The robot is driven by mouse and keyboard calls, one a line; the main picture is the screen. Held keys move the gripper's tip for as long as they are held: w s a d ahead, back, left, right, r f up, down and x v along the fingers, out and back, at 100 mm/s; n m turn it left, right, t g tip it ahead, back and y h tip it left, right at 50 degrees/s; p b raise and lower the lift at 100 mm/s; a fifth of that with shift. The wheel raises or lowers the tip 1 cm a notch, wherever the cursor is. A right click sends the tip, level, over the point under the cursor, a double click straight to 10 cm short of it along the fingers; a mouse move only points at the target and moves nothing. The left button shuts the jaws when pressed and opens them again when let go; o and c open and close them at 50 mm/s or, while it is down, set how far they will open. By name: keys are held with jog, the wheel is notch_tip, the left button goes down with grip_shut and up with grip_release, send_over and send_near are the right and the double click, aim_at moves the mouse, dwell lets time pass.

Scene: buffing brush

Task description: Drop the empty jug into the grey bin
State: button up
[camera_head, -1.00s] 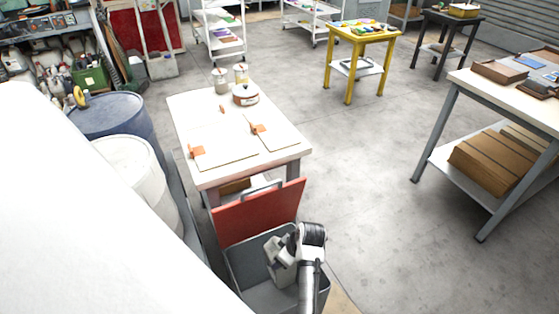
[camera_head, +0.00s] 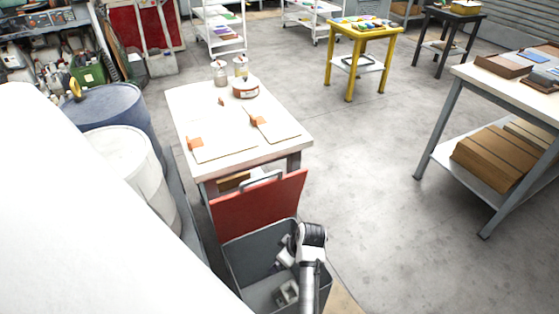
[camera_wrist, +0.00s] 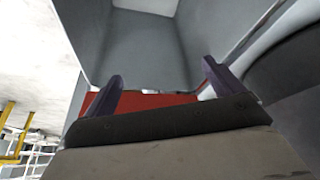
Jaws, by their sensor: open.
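The grey bin (camera_head: 248,264) stands at the front with its red lid (camera_head: 262,205) raised. My gripper (camera_head: 284,259) is inside the bin's opening; its fingers are small and partly hidden by my arm in the head view. In the wrist view my gripper (camera_wrist: 160,88) is open, with nothing between its two dark fingers. A small pale grey object, apparently the jug (camera_head: 287,292), lies low inside the bin, below and apart from my gripper. Its lower part and exact pose are hard to make out. Grey bin walls (camera_wrist: 155,45) surround the fingers in the wrist view.
A white-topped table (camera_head: 235,125) with two boards, a round tin (camera_head: 245,88) and jars stands behind the bin. Blue and white drums (camera_head: 135,165) stand at left. A workbench (camera_head: 500,120) is at right. The floor between is clear.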

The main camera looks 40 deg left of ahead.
jog(key=shift+r, duration=0.1)
jog(key=v, duration=1.3)
jog(key=shift+d+r, duration=0.2)
jog(key=shift+r, duration=0.05)
